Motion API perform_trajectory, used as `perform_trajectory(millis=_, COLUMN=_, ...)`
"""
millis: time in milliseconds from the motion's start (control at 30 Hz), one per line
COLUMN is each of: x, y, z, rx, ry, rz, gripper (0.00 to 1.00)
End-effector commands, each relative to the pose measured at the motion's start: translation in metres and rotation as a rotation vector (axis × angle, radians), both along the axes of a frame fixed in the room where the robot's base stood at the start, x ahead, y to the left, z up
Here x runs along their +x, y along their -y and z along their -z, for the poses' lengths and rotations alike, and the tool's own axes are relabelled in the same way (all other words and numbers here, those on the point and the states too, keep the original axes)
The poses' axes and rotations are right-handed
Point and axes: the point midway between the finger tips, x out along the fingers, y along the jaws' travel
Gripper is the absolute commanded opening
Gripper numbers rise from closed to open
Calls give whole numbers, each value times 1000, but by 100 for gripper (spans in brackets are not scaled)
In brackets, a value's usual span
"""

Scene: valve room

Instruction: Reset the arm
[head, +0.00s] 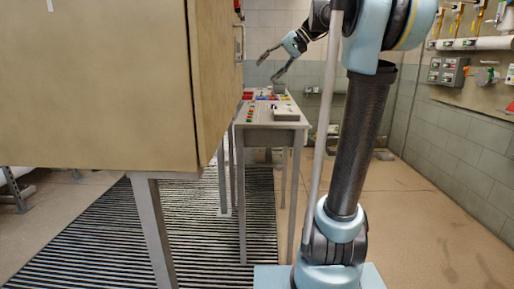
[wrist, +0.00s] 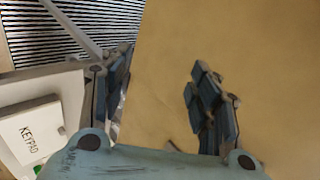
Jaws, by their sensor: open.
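My arm rises from my base at the right of the head view and bends over at the top. My gripper (head: 270,68) is at its far end, pointing left, above the far part of a narrow control desk (head: 270,125). In the wrist view my gripper (wrist: 160,72) has its two dark fingers spread wide with nothing between them. Behind the fingers is a plain tan surface, and I cannot tell how far off it is. A white box marked KEYPAD (wrist: 30,132) lies at the lower left, beside the gripper.
A large tan cabinet (head: 100,80) on grey legs fills the left of the head view. A striped mat (head: 195,225) lies under it. Pipes and a grey switch box (head: 448,71) are on the right wall. Bare floor (head: 425,220) lies right of my arm.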

Motion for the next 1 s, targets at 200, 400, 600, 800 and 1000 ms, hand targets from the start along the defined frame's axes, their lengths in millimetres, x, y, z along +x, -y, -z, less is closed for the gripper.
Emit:
perform_trajectory(millis=200, x=-61, y=17, z=79, rx=-155, ry=1, rz=17, gripper=56)
perform_trajectory(millis=400, x=-115, y=38, z=153, rx=-299, ry=9, rz=31, gripper=56)
perform_trajectory(millis=600, x=-168, y=64, z=229, rx=-442, ry=23, rz=45, gripper=56)
perform_trajectory(millis=800, x=-218, y=92, z=308, rx=-584, ry=43, rz=55, gripper=56)
perform_trajectory(millis=1000, x=-262, y=121, z=381, rx=-716, ry=66, rz=66, gripper=56)
